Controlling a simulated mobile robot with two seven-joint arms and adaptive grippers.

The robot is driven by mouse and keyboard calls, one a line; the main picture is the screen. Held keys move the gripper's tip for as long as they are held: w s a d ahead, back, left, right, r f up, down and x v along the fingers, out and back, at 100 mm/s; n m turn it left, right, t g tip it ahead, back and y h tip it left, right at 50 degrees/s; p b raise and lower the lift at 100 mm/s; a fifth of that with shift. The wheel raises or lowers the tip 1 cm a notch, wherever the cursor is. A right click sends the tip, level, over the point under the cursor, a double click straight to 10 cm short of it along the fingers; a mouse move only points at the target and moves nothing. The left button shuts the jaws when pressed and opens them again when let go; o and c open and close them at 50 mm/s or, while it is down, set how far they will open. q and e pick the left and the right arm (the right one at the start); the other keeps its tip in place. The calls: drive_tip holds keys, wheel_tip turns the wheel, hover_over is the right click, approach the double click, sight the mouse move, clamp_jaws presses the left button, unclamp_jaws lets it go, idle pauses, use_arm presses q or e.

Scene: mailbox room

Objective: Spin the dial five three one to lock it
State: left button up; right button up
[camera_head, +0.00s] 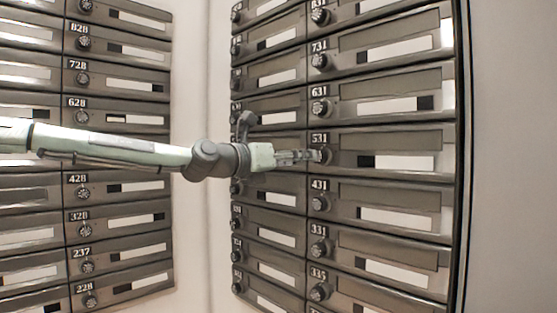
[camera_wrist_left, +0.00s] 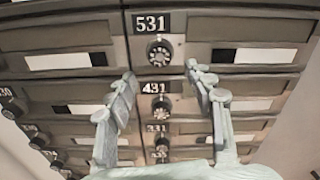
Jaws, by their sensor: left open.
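The mailbox marked 531 (camera_head: 400,142) is in the right bank in the head view. Its round dark dial (camera_wrist_left: 160,50) shows below the 531 label in the left wrist view, with light marks around its rim. My left gripper (camera_head: 318,156) reaches in from the left and its fingertips are at this dial in the head view, partly covering it. In the left wrist view the left gripper (camera_wrist_left: 161,75) is open, its two fingers apart, one on each side just below the dial. Nothing is between the fingers. I cannot tell whether they touch the dial. My right gripper is not in view.
The 431 dial (camera_wrist_left: 161,104) sits directly below 531, and the 631 dial (camera_head: 320,107) directly above. Another mailbox bank (camera_head: 120,105) stands on the left wall. A plain grey wall (camera_head: 510,150) is at the right. Open space lies in front of the boxes.

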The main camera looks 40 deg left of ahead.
use_arm(q)
drive_tip(key=s, duration=0.5)
drive_tip(key=shift+s+a, duration=0.2)
drive_tip(key=shift+s, duration=0.15)
idle(0.3)
